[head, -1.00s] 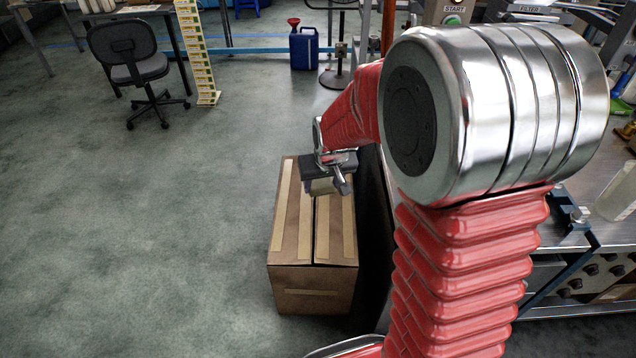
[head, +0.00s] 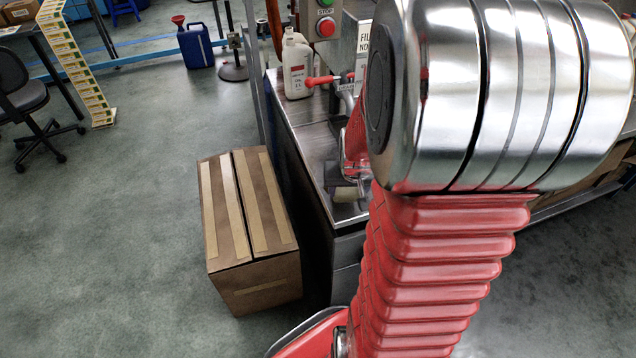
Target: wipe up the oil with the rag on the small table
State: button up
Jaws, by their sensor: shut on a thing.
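My gripper (head: 350,186) is in the middle of the head view, over the left end of a metal bench (head: 310,143), partly hidden behind my own arm. It is shut on a small pale beige thing (head: 346,196), which looks like the rag. The rag hangs just below the jaws; I cannot tell whether it touches the bench top. No oil can be made out for certain; the bench beyond my arm is hidden. I cannot pick out the small table.
A closed cardboard box (head: 230,205) stands on the floor left of the bench. A white oil bottle (head: 297,68) and a red-handled tap (head: 322,80) are at the bench's back, below a START/STOP panel (head: 325,18). A blue can (head: 196,46) is on the floor behind.

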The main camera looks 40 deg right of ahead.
jog(key=shift+s+d+f, duration=0.1)
jog(key=shift+s+d, duration=0.45)
jog(key=shift+s, duration=0.25)
jog(key=shift+w+f, duration=0.1)
jog(key=shift+w, duration=0.05)
jog(key=shift+w+d+f, duration=0.3)
jog(key=shift+w+f, duration=0.5)
jog(key=shift+w, duration=0.2)
jog(key=shift+w+d+f, duration=0.3)
jog(key=shift+w+f, duration=0.45)
jog(key=shift+w, duration=0.2)
jog(key=shift+w+d+f, duration=0.1)
jog(key=shift+w+f, duration=0.25)
jog(key=shift+f, duration=0.15)
jog(key=shift+f, duration=0.3)
jog(key=shift+d, duration=0.1)
